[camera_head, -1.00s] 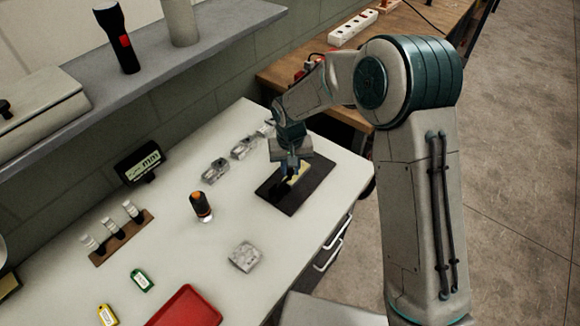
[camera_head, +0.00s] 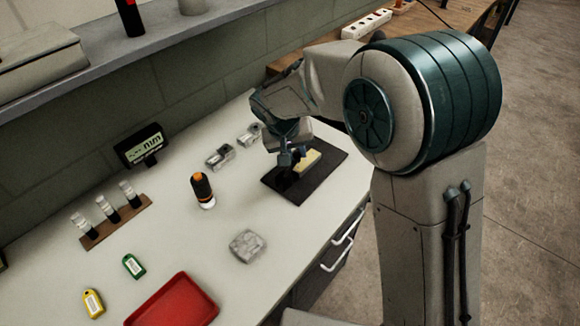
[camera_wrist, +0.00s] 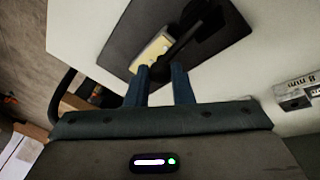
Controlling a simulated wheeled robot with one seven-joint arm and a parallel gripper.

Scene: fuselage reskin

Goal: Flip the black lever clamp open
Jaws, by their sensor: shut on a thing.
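The black lever clamp (camera_wrist: 193,24) sits on a black plate (camera_head: 325,175) beside a pale yellow block (camera_head: 308,160). The plate (camera_wrist: 130,35) and block (camera_wrist: 150,50) also show in the wrist view. The clamp's long dark handle runs down between the blue fingers of my gripper (camera_wrist: 159,72). My gripper is shut on this handle. In the head view my gripper (camera_head: 291,162) is low over the plate, just left of the block, and hides part of the clamp.
Metal blocks (camera_head: 219,156) lie left of the plate. An orange-topped black cylinder (camera_head: 202,190), a grey textured piece (camera_head: 247,246) and a red tray (camera_head: 174,303) stand nearer on the white bench. The bench edge and drawer handles (camera_head: 338,255) are to the right.

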